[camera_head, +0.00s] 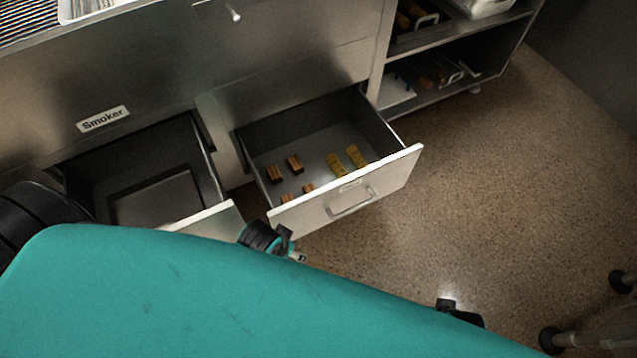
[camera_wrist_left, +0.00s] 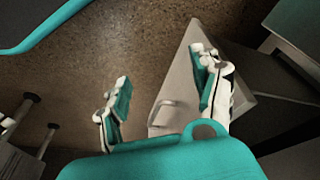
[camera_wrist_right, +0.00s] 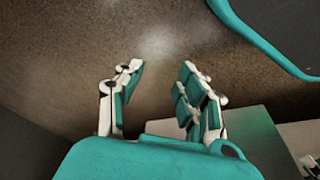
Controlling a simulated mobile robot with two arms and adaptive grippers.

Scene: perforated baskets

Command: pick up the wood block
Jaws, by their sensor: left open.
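Small brown wood blocks (camera_head: 295,163) lie in the open right-hand drawer (camera_head: 408,158), some partly hidden by its front. Two yellowish pieces (camera_head: 356,156) lie to their right in the same drawer. My left gripper (camera_head: 292,248) is just outside the drawer front, below its left corner in the head view. In the left wrist view, the left gripper (camera_wrist_left: 162,92) is open and empty, with the drawer front and handle (camera_wrist_left: 166,112) beyond the fingers. My right gripper (camera_wrist_right: 158,85) is open and empty over the floor; only a small part of that arm shows in the head view.
A second open drawer (camera_head: 205,214) at left holds a dark tray-like shape (camera_head: 155,198), under a "Smoker" label (camera_head: 103,119). An open shelf unit (camera_head: 440,98) stands at upper right. Legs (camera_head: 590,338) show at lower right. The speckled floor (camera_head: 500,200) between is clear.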

